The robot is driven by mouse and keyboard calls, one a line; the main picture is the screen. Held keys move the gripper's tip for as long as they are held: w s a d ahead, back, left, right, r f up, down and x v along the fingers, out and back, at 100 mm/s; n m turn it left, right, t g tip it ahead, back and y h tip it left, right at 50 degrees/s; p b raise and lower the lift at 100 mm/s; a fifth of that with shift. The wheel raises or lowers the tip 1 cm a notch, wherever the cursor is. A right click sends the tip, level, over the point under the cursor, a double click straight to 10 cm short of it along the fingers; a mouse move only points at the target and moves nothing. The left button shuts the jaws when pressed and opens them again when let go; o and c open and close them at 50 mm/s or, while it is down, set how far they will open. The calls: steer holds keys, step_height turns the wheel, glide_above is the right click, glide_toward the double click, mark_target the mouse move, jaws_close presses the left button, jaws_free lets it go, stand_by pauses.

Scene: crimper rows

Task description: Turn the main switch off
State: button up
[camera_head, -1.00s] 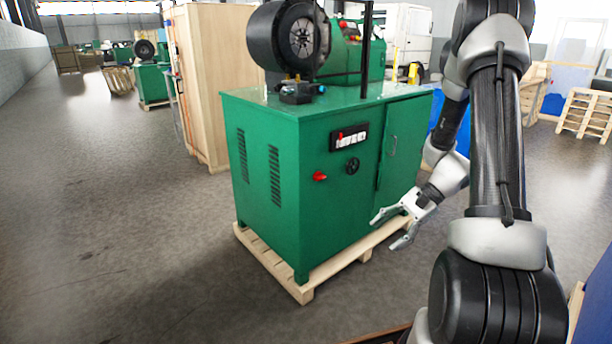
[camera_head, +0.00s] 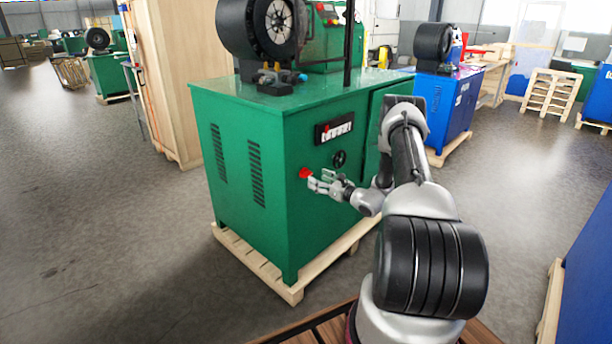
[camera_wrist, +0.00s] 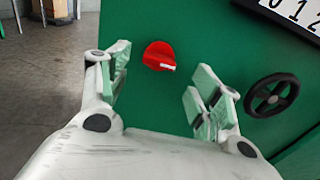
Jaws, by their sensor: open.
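The main switch, a red knob with a pale pointer mark (camera_wrist: 159,56), is on the front of the green cabinet (camera_head: 245,125). In the head view the red switch (camera_head: 305,173) shows just left of my gripper's fingertips. My gripper (camera_head: 318,180) is open and empty, reaching toward the cabinet front. In the wrist view my gripper (camera_wrist: 160,90) has its two fingers apart, with the switch between and beyond their tips. The pale mark points to the right, slightly downward. I cannot tell whether any finger touches the switch.
A black handwheel (camera_wrist: 272,95) is right of the switch, near the right finger. A numbered panel (camera_head: 334,128) is above. The cabinet stands on a wooden pallet (camera_head: 262,267). A blue machine (camera_head: 452,110) stands behind at right. The floor at left is clear.

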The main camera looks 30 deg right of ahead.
mark_target(309, 175)
steer(key=x, duration=0.6)
steer(key=c, duration=1)
